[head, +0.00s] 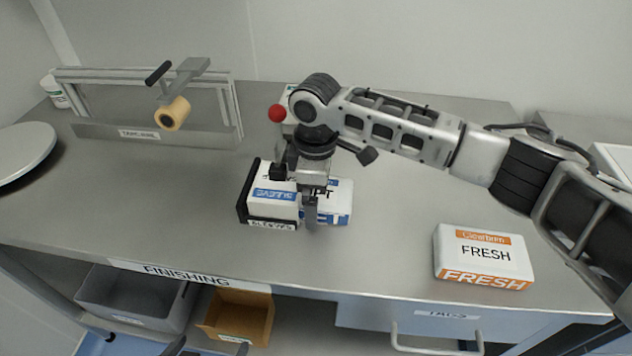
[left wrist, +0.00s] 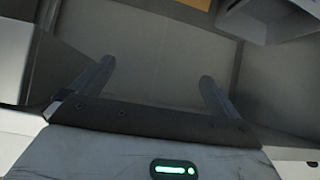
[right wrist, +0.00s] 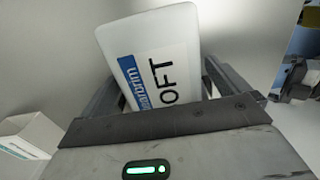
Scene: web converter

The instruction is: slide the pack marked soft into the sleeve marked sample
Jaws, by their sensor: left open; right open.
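The white soft pack (head: 340,198) lies on the bench, with a blue label and "OFT" legible in the right wrist view (right wrist: 160,50). The sleeve (head: 265,208), white with a dark left side and blue "SLEEVE" lettering, sits against its left in the head view. Whether the pack's end is inside it is hidden. My right gripper (head: 312,208) points down over the pack; its open fingers stand either side of the pack in the right wrist view.
A white and orange FRESH pack (head: 485,255) lies at the bench's right. A roller frame (head: 150,135) and a round plate (head: 25,150) are at the left. Grey (head: 135,300) and cardboard (head: 237,315) bins sit below the front edge.

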